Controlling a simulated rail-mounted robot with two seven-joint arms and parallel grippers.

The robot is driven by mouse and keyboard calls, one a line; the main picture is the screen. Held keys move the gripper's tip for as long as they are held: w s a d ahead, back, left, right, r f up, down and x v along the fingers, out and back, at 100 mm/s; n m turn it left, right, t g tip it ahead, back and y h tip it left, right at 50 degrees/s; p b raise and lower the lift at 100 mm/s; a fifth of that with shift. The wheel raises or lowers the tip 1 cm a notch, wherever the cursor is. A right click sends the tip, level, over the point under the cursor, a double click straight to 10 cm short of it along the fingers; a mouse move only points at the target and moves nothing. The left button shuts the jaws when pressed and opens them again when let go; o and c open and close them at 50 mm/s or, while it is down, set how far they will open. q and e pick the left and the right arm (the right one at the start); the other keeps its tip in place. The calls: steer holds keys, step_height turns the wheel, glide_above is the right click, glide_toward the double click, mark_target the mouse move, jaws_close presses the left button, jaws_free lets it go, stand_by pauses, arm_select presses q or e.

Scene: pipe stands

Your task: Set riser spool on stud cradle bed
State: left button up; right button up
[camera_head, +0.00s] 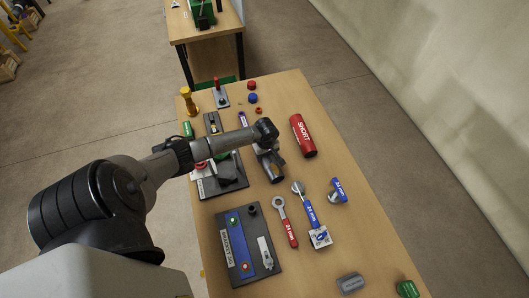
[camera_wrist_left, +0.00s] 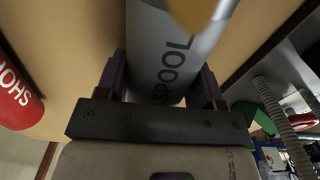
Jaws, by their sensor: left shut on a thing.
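The riser spool is a grey cylinder (camera_head: 273,168) lettered SPOOL in the left wrist view (camera_wrist_left: 168,58). My left gripper (camera_wrist_left: 161,85) has one finger on each side of it and is shut on it. In the head view my left gripper (camera_head: 268,148) is over the middle of the table, largely hidden by its wrist. To its left is a dark base plate (camera_head: 232,188) with a grey block and a red ring, partly covered by my arm; it may be the stud cradle. Threaded studs (camera_wrist_left: 275,110) show at the right of the left wrist view. My right gripper is out of view.
A red cylinder lettered SHORT (camera_head: 303,136) lies right of the spool. A red wrench (camera_head: 285,222), blue-handled tools (camera_head: 311,212) and a dark panel with a blue strip (camera_head: 262,272) lie nearer. A yellow post (camera_head: 188,103) stands at the back left.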

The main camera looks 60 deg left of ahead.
arm_select(q)
steer(key=c, duration=0.5)
steer(key=shift+c, duration=0.2)
steer(key=shift+r, duration=0.45)
steer(key=shift+r+p, duration=0.2)
steer(key=shift+p, duration=0.2)
steer(key=shift+r, duration=0.2)
steer(key=shift+r+p, duration=1.15)
steer(key=shift+r, duration=0.35)
steer(key=shift+r+p, duration=1)
steer(key=shift+r, duration=0.7)
